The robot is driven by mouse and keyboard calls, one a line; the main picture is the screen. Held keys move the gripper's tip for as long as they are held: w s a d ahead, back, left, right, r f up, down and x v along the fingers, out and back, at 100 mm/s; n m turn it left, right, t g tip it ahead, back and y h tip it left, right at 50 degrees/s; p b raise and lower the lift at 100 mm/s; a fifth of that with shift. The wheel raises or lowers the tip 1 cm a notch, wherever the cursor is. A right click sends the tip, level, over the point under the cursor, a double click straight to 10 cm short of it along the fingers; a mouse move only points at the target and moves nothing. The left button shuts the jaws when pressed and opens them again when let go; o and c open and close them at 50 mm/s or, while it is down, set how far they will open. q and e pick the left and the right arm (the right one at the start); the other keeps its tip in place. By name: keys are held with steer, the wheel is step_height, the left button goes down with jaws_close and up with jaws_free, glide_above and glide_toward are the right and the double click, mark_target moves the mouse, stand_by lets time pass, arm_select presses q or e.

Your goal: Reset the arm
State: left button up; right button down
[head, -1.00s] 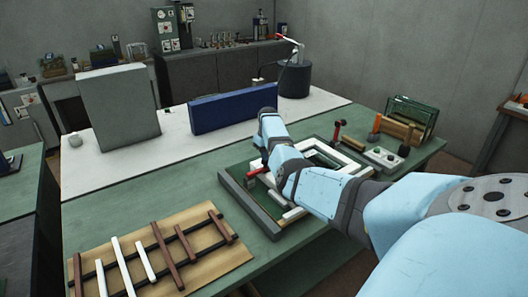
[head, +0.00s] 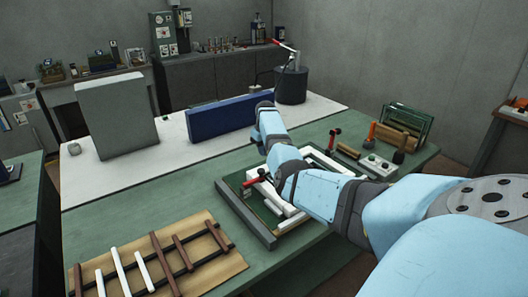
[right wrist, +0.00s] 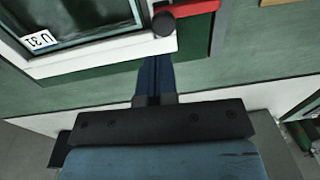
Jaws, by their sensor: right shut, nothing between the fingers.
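My right arm (head: 315,190) reaches over the work table from the right. My right gripper (right wrist: 153,88) shows in the right wrist view with its two dark fingers shut together and nothing between them; in the head view I cannot make out its fingertips. Beneath lies a white frame (right wrist: 105,52) with a glass pane and a small label, set on a green board with a grey edge bar (head: 246,214). A red-handled clamp (right wrist: 195,8) with a black knob is at the frame's corner, close beyond the fingertips. My left gripper is not in view.
A wooden board with brown and white strips (head: 155,258) lies front left. A blue panel (head: 230,117) and a grey block (head: 115,117) stand on the white surface behind. A green rack (head: 408,122) and small tools sit at the right.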

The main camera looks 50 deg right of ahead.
step_height(320, 180, up, 7)
steer(key=b, duration=0.1)
steer(key=shift+f, duration=0.1)
